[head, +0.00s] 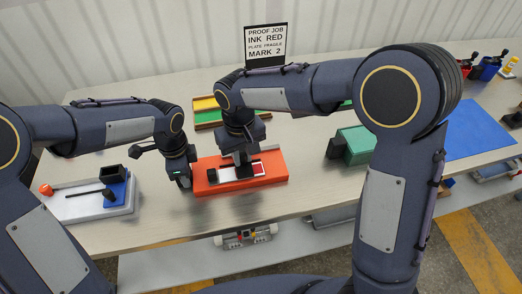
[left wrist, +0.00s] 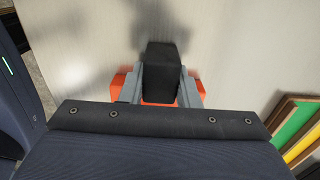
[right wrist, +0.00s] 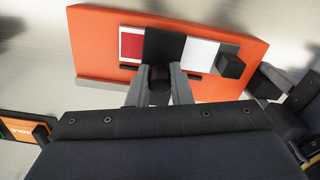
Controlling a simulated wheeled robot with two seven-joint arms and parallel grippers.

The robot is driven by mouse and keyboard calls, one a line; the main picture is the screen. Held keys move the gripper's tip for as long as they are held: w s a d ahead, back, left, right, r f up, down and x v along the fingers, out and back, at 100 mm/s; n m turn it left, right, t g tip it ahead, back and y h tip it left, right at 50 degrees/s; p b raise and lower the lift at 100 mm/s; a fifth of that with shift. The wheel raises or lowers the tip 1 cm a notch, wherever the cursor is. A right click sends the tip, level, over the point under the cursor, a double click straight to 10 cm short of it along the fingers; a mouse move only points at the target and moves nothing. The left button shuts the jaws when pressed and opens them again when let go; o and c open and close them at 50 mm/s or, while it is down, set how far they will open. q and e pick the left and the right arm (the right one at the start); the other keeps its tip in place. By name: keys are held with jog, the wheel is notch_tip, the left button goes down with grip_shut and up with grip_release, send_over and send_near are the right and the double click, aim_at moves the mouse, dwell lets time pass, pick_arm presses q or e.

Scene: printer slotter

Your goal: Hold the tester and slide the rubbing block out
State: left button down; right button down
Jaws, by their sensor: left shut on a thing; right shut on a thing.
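The orange tester (head: 275,163) lies on the table in front of me; its long face also fills the top of the right wrist view (right wrist: 95,45). My left gripper (head: 184,183) is at its left end. In the left wrist view its fingers close on a black upright part (left wrist: 160,65), with orange showing on both sides. My right gripper (head: 243,163) is above the tester, shut on the dark knob (right wrist: 158,78) of the black rubbing block (right wrist: 164,45). The block sits on the tester between a red patch (right wrist: 132,44) and a white strip (right wrist: 200,52). Its underside is hidden.
A sign (head: 265,45) stands behind. A tray (head: 208,108) with green and yellow lies behind the tester. A white base with a blue block (head: 117,188) is at left. A green box (head: 357,143) and blue mat (head: 470,132) are right. Table between is clear.

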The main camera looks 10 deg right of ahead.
pick_arm(q)
jog(key=shift+d, duration=0.15)
pick_arm(e)
jog(key=shift+a+r, duration=0.1)
jog(key=shift+a, duration=0.25)
jog(key=c, duration=1.3)
grip_release()
jog(key=shift+d, duration=0.1)
jog(key=shift+r, duration=0.5)
notch_tip(320, 180, up, 11)
pick_arm(q)
jog(key=c, duration=1)
grip_release()
